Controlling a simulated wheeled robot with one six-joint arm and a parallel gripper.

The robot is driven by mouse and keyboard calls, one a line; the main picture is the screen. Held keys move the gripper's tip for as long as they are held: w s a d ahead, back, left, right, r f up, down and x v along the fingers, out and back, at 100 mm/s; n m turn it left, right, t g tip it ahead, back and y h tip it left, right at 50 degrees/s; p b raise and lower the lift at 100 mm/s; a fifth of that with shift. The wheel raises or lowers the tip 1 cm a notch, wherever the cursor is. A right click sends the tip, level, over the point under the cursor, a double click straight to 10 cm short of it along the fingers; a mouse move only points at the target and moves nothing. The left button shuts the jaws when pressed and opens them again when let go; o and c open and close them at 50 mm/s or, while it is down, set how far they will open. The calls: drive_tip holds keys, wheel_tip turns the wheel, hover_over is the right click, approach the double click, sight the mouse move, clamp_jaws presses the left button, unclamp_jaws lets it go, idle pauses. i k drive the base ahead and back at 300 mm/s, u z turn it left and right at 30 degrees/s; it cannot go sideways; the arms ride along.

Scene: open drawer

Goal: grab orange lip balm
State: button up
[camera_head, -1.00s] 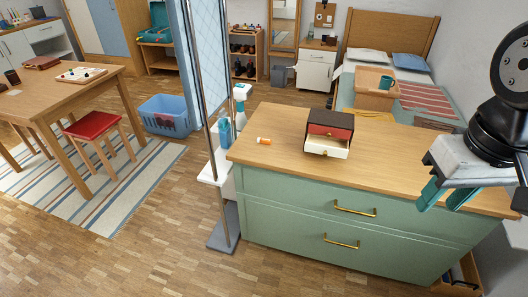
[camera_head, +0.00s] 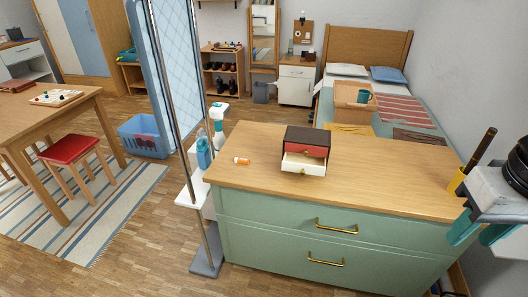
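The orange lip balm (camera_head: 242,161), a small orange tube with a white end, lies on its side on the wooden top of the green dresser (camera_head: 290,230), near its left end. My gripper (camera_head: 478,238) is at the right edge of the picture, with teal fingers pointing down. A gap shows between the fingers and nothing is seen in it. It is far to the right of the lip balm and partly cut off by the picture edge.
A small red and dark box (camera_head: 306,141) with a white drawer (camera_head: 303,163) pulled out stands right of the lip balm. A yellow cup (camera_head: 457,181) holding a dark stick stands at the right end. Left are a metal-framed screen (camera_head: 178,70) and spray bottles (camera_head: 217,124).

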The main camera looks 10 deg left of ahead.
sight(236, 160)
drive_tip(key=u, duration=0.25)
drive_tip(key=i, duration=0.85)
drive_tip(key=u, duration=0.7)
